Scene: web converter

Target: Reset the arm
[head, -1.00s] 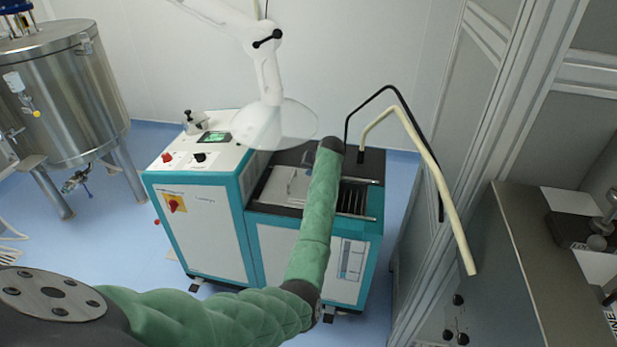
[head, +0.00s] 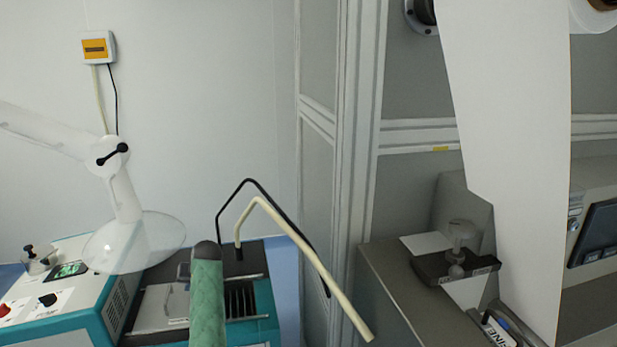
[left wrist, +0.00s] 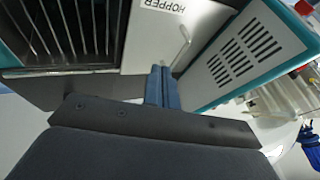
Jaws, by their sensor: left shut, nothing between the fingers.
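My left arm, in a green sleeve (head: 207,300), rises from the bottom of the head view over the teal and white machine. Its dark end hides most of the left gripper there. In the left wrist view my left gripper (left wrist: 162,76) shows as two blue fingers pressed together. They are shut and empty, in front of the machine's panel marked HOPPER (left wrist: 163,22). I cannot tell how far they are from the panel. My right arm and gripper are in no view.
The machine (head: 70,303) stands at the lower left. A translucent white arm with a disc (head: 135,240) reaches over it. Black and cream bent tubes (head: 322,272) rise beside my arm. A grey cabinet (head: 385,300) and a hanging white sheet (head: 510,120) are at the right.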

